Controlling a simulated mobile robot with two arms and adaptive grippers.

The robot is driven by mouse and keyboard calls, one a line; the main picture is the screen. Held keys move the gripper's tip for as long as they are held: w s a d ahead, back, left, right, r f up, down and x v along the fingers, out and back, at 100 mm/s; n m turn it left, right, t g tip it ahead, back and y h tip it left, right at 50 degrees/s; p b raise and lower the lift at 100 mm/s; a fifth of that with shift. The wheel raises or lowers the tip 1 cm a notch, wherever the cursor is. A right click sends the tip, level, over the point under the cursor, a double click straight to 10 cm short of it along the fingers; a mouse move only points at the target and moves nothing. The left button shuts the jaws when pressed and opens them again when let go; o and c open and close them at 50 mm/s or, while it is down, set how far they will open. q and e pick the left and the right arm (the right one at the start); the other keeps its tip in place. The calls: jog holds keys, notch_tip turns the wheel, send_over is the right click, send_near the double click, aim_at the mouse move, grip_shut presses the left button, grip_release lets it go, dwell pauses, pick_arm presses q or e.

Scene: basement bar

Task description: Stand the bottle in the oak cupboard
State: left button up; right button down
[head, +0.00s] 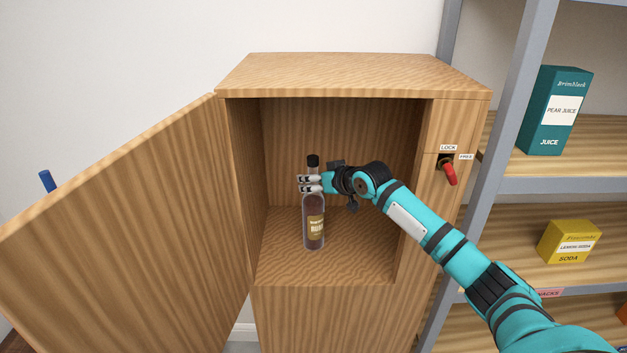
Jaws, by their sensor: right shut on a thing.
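The bottle (314,225) is dark with a black cap and a tan label. It is upright inside the oak cupboard (350,75), over the cupboard floor. Whether its base touches the floor is hard to tell. The cupboard's door (130,220) is swung wide open to the left. My right gripper (311,184) reaches in from the right and is shut on the bottle's neck, just below the cap. My left gripper is not in view.
A red lever (448,172) sits on the cupboard's right front, between LOCK and FREE labels. Grey-framed shelves stand close on the right, holding a teal juice carton (558,112) and a yellow soda box (570,242). The cupboard floor around the bottle is clear.

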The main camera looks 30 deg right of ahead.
jog(key=shift+r, duration=0.15)
jog(key=c, duration=1.1)
grip_release()
jog(key=shift+f, duration=0.2)
jog(key=o, duration=0.4)
jog(key=shift+s, duration=0.1)
jog(key=b+v, duration=0.3)
jog(key=v, duration=0.9)
jog(key=shift+a+r, duration=0.1)
